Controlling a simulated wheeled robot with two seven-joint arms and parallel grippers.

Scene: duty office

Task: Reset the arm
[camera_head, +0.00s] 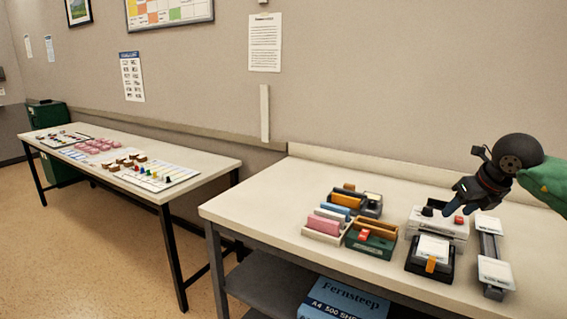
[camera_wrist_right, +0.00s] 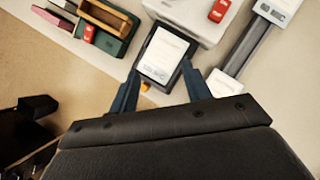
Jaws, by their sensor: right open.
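My right gripper (camera_head: 459,205) is above the right part of the near table, over the white device (camera_head: 437,222) with a black knob. Its arm comes in from the right edge with a green sleeve-like link. In the right wrist view the two dark blue fingers (camera_wrist_right: 158,92) are spread apart with nothing held between them. Beyond them lies a black stand with a white label (camera_wrist_right: 165,56). My left gripper is not in view.
The near table (camera_head: 275,225) holds trays of coloured blocks (camera_head: 325,224), the black stand (camera_head: 430,258) and a grey rail-like device (camera_head: 490,245). A blue paper box (camera_head: 342,300) sits on the shelf below. A second table (camera_head: 215,160) stands left.

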